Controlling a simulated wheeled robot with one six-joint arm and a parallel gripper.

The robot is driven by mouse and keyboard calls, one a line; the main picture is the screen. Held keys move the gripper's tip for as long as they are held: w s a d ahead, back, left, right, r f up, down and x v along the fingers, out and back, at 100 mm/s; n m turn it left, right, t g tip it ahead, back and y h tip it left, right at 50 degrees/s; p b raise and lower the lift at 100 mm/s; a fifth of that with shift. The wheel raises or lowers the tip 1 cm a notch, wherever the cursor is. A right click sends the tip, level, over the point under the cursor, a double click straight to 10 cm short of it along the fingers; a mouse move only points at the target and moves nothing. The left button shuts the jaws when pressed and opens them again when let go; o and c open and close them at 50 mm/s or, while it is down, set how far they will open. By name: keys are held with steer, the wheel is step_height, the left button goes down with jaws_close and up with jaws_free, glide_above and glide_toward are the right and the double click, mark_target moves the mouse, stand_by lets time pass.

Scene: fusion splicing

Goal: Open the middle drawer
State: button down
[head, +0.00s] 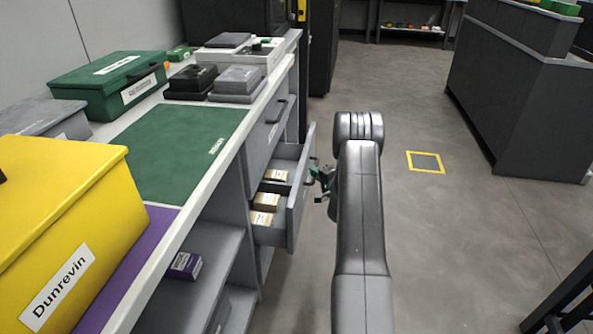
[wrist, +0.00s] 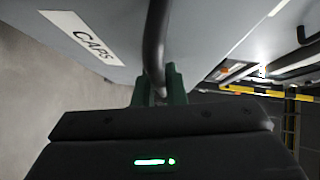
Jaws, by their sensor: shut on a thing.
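The middle drawer (head: 296,205) is a grey drawer in the cabinet under the bench. It stands pulled out, and small brown boxes (head: 265,201) with pale labels show inside it. My gripper (head: 318,176) is at the drawer's front, on its outer side. In the wrist view the green fingers of my gripper (wrist: 159,90) are shut on the dark bar handle (wrist: 155,45). The drawer front (wrist: 190,25) there carries a white label reading "CAPS" (wrist: 82,36). My arm hides part of the floor beside the drawer.
Above it is a closed drawer (head: 266,127) with a dark handle. The bench top holds a green mat (head: 180,150), a yellow case (head: 75,220) and a green case (head: 110,82). Open floor with a yellow-edged square (head: 425,161) lies to the right.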

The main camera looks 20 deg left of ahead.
steer(key=w+d+p, duration=0.1)
steer(key=w+d, duration=0.3)
steer(key=d, duration=1.2)
steer(key=shift+d, duration=0.35)
steer(key=c, duration=1.5)
jaws_free()
steer(key=shift+d+p, duration=0.1)
steer(key=shift+p, duration=0.2)
steer(key=p+v, duration=0.3)
steer(key=v, duration=1)
steer(key=shift+s+d, duration=0.15)
steer(key=shift+s, duration=0.1)
